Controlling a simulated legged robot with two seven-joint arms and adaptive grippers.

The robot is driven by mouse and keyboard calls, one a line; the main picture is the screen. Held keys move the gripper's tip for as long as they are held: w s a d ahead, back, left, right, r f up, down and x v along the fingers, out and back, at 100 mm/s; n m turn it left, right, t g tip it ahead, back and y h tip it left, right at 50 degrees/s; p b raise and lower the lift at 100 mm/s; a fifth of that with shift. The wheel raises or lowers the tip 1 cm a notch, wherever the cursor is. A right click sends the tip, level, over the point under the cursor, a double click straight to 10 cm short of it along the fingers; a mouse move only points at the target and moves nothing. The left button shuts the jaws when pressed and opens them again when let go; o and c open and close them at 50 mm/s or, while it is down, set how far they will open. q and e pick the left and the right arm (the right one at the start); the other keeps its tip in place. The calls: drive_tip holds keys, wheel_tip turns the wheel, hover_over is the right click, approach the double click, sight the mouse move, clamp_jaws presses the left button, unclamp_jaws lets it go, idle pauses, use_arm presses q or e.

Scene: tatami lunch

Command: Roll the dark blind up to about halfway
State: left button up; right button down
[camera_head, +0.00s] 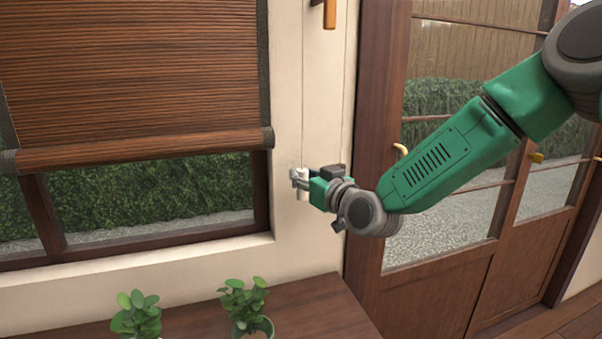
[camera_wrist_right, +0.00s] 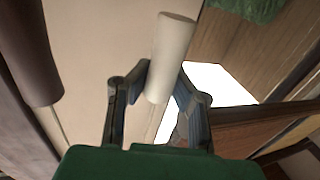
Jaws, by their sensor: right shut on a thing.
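The dark blind (camera_head: 135,75) hangs partway down over the window at the left of the head view. Its bottom bar (camera_head: 150,147) sits above the lower part of the glass, where hedge shows. My right gripper (camera_head: 301,180) is beside the window, against the cream wall strip. It is shut on a white cylindrical cord pull (camera_wrist_right: 171,55). The cord pull also shows below the fingers in the head view (camera_head: 303,194). A thin cord (camera_head: 302,110) runs up from it along the wall. My left gripper is not in view.
Two potted plants (camera_head: 137,315) (camera_head: 245,305) stand on a wooden surface (camera_head: 315,308) below the window. A glazed wooden door (camera_head: 435,285) with brass handles is at the right, behind my right arm. A wooden piece with a brass end (camera_head: 329,14) is above the gripper.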

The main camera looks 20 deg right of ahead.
drive_tip(key=shift+f, duration=0.1)
drive_tip(key=c, duration=1.3)
unclamp_jaws()
drive_tip(key=shift+d, duration=0.1)
drive_tip(key=shift+c, duration=0.2)
drive_tip(key=v, duration=1.2)
